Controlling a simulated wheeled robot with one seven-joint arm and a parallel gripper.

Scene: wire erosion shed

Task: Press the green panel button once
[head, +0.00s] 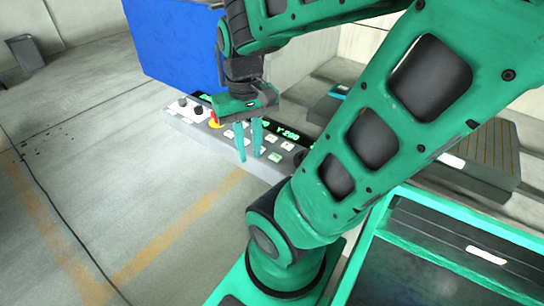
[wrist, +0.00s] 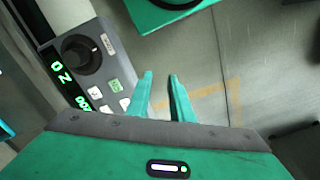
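A grey control panel (head: 206,128) stands in the middle of the head view, with several small pale buttons on its face. A green button (wrist: 114,86) shows in the wrist view, beside white buttons (wrist: 96,93). In the head view a greenish button (head: 275,157) lies just right of my fingers. My gripper (head: 250,157) points down at the panel, with its two teal fingers a small gap apart and nothing between them. In the wrist view my gripper (wrist: 161,74) is right of the green button. I cannot tell its height above the panel.
The panel also carries black knobs (head: 197,110), a red and yellow stop button (head: 214,121) and a lit green display (head: 284,131). A blue box-like body (head: 175,45) stands behind it. A green-framed dark tray (head: 440,262) is at lower right. Open floor (head: 100,130) lies left.

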